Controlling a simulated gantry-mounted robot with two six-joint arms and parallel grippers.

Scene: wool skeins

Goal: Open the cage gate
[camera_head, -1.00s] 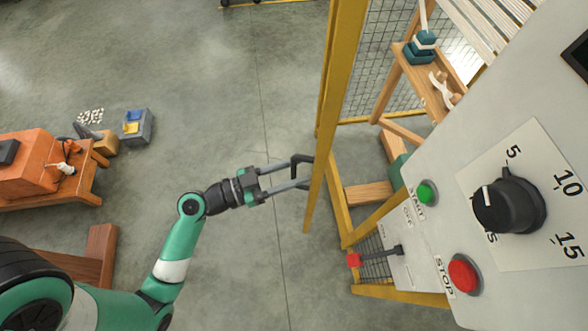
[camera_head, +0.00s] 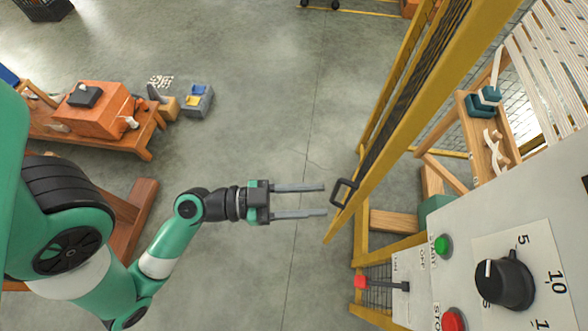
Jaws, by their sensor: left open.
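The cage gate (camera_head: 432,97) is a tall yellow frame with dark mesh, seen steeply from above and nearly edge-on. It appears to stand away from the cage's yellow frame (camera_head: 361,225), though the size of the gap is hard to judge. A dark loop handle (camera_head: 343,192) sticks out from the gate's left side near its lower end in the picture. My left gripper (camera_head: 326,200) is open and empty. Its two grey fingers point right toward the handle, with their tips just left of it and apparently apart from it. My right gripper is out of view.
A grey control panel (camera_head: 420,300) with a black dial (camera_head: 504,284), a green button (camera_head: 442,245) and a red-handled lever (camera_head: 382,284) stands at lower right. A wooden shelf (camera_head: 488,140) is behind the gate. An orange machine (camera_head: 97,118) sits at left. The middle floor is clear.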

